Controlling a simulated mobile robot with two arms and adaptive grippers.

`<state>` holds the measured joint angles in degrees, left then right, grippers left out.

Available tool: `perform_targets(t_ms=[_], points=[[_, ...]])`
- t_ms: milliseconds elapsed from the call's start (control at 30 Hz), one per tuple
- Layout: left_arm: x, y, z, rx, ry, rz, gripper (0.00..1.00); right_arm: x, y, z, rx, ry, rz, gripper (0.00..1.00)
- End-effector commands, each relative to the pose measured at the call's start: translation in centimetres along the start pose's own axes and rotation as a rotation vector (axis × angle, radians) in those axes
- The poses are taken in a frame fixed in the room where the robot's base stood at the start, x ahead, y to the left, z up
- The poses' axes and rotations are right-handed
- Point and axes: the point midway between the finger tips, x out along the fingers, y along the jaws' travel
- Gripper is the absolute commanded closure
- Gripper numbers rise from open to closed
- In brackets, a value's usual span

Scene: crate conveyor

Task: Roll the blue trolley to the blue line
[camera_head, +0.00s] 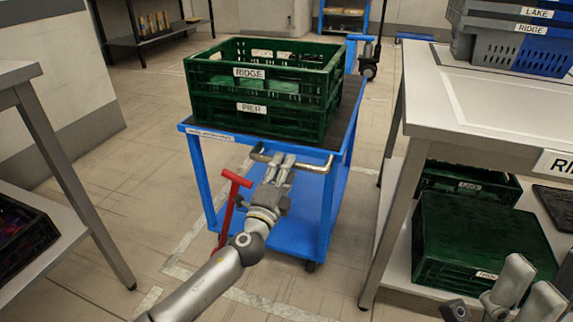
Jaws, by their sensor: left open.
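The blue trolley (310,222) stands on the floor in the middle of the head view, with a dark top deck and a silver handle bar (322,168) at its near end. Two stacked green crates, labelled RIDGE (250,73) and PIER (250,107), sit on its top deck. My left gripper (281,163) is open, with its fingers at the handle bar; whether they touch it is unclear. My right gripper (520,290) is at the lower right corner, partly cut off, away from the trolley. I cannot make out a blue line on the floor.
A red lever (233,190) rises at the trolley's near left. A steel table (500,100) with grey and blue crates above and green crates below stands close on the right. Another table (15,75) is at left. Pale tape (200,232) marks the floor.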

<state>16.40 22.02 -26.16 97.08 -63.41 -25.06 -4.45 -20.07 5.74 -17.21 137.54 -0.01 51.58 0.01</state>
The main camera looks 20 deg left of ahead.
Motion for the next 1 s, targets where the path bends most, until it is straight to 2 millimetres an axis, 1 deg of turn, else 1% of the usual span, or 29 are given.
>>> perform_targets(t_ms=[33, 100, 233, 567, 600, 900, 1000], points=[[0.7, 0.0, 0.0, 0.001, 0.001, -0.002, 0.59, -0.2, 0.0, 0.1, 0.0, 0.0, 0.0, 0.57], [1.3, 0.0, 0.0, 0.001, 0.0, -0.002, 0.59, -0.2, 0.0, 0.1, 0.0, 0.001, -0.001, 0.57], [2.1, 0.0, 0.0, -0.001, 0.0, -0.001, 0.59, -0.2, 0.0, 0.1, 0.0, 0.003, -0.002, 0.57], [2.4, 0.0, 0.0, -0.001, 0.001, 0.0, 0.59, -0.1, 0.0, 0.1, 0.0, 0.006, -0.003, 0.57], [2.4, 0.0, 0.0, -0.001, 0.001, 0.0, 0.61, -0.1, 0.0, 0.1, 0.0, 0.006, -0.003, 0.57], [2.4, 0.0, 0.0, -0.001, 0.0, 0.0, 0.99, -0.1, 0.0, 0.1, 0.0, 0.006, -0.003, 0.57], [2.4, 0.0, 0.0, -0.001, 0.0, 0.001, 1.0, -0.1, 0.0, 0.1, -0.001, 0.006, -0.003, 0.57]])
